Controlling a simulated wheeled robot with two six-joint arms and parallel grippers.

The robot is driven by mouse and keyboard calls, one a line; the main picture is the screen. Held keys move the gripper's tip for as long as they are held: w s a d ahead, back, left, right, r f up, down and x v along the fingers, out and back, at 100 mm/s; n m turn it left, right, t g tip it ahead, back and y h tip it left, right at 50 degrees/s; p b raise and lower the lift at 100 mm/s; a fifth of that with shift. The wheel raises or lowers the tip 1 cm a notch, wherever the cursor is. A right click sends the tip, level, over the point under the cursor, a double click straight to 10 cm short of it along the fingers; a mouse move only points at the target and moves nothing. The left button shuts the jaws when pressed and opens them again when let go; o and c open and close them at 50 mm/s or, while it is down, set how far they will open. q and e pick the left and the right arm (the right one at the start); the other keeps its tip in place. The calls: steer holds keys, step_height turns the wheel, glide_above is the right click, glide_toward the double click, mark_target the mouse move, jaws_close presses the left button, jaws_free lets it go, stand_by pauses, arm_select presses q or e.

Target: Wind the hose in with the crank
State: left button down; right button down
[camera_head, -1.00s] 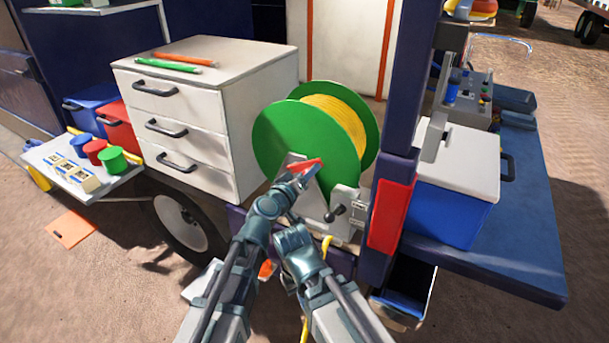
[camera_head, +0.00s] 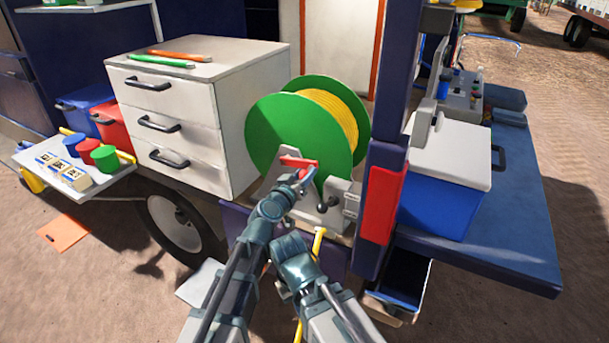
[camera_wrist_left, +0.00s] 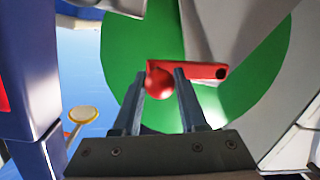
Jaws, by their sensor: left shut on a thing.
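The green hose reel (camera_head: 262,125) with yellow hose (camera_head: 335,112) wound on it stands at the right of the white drawer cabinet. Its red crank (camera_head: 297,161) is on the front side. My left gripper (camera_head: 304,178) is at the crank's right end. In the left wrist view, the fingers (camera_wrist_left: 158,95) are on either side of the crank's round red knob (camera_wrist_left: 159,81), and the red crank arm (camera_wrist_left: 207,71) extends right. A yellow hose piece (camera_head: 319,240) hangs below the reel. My right arm is low in the head view; its gripper is not visible.
The white drawer cabinet (camera_head: 215,120) is left of the reel. A dark blue post (camera_head: 385,155) with a red panel (camera_head: 383,205) stands close on the right. Beyond it, a blue cooler (camera_head: 440,190) sits on a blue platform (camera_head: 515,235).

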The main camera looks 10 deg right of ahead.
arm_select(q)
steer(key=shift+c, duration=2.3)
jaws_free()
steer(key=p+v, duration=0.1)
steer(key=v, duration=0.6)
steer(key=shift+s+a, duration=0.15)
steer(key=shift+s, duration=0.15)
steer(key=shift+w, duration=0.1)
